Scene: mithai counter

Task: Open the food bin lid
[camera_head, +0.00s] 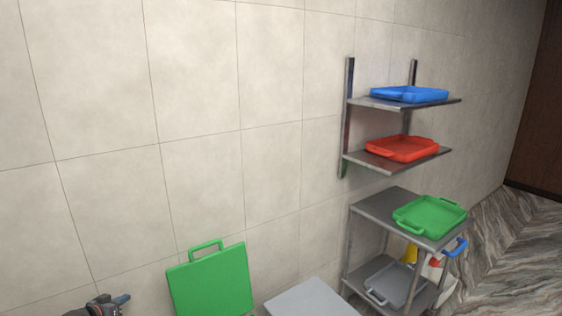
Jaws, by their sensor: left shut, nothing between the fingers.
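A flat green panel with a loop handle on its top edge (210,282) stands nearly upright against the tiled wall at the bottom. It looks like a raised lid, but its lower edge and any bin under it are cut off by the frame. My left gripper (118,301) is at the bottom left, left of the green panel and apart from it. It is shut and empty, and only its upper part shows. My right gripper is not in view.
A grey flat top (312,299) is right of the green panel. Farther right stands a metal rack (375,207) with a green tray (430,216) and a grey tray (392,280). Wall shelves above hold a red tray (402,148) and a blue tray (409,94).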

